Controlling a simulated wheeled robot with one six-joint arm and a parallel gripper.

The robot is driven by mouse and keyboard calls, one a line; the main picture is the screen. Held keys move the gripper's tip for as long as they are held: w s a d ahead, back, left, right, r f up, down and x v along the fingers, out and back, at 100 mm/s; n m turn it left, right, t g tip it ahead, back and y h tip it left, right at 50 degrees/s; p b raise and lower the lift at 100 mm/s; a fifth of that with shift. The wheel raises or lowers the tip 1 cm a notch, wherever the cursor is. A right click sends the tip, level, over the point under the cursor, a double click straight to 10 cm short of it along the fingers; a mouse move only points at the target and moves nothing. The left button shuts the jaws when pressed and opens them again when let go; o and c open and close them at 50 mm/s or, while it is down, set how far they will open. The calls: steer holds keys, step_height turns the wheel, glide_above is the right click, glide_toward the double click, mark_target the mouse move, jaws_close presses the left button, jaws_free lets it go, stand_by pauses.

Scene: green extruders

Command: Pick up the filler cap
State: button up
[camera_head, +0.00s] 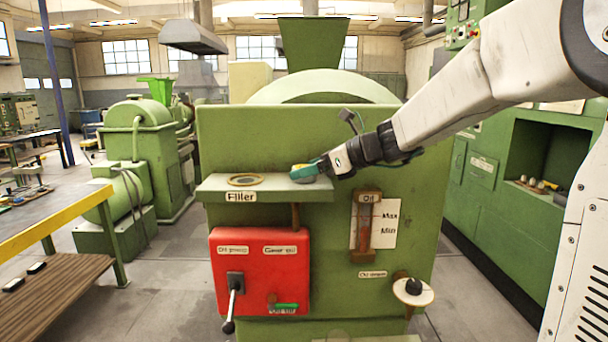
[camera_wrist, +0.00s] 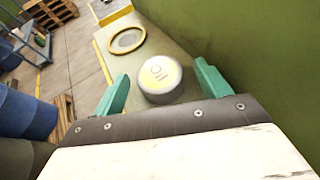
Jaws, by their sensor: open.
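The filler cap (camera_wrist: 160,77) is a round grey cap with a pale yellow top marked with a word, seen in the wrist view. It stands on the green ledge (camera_head: 216,186) of the extruder, to the right of the filler opening (camera_head: 244,180). The opening also shows in the wrist view (camera_wrist: 127,40) as a yellowish ring. My gripper (camera_head: 308,174) is at the right end of the ledge. In the wrist view its teal fingers (camera_wrist: 164,88) are apart, one on each side of the cap, with visible gaps. In the head view the fingers mostly hide the cap.
A green wall of the extruder (camera_head: 270,140) rises directly behind the ledge. Below are a red panel (camera_head: 261,265) with a lever, an oil gauge (camera_head: 366,225) and a black knob (camera_head: 413,287). A yellow-edged table (camera_head: 60,222) stands at the left. The ledge between cap and opening is clear.

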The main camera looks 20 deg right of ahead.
steer(key=shift+x, duration=0.9)
steer(key=c, duration=1.2)
steer(key=shift+r, duration=0.1)
steer(key=shift+c, duration=0.2)
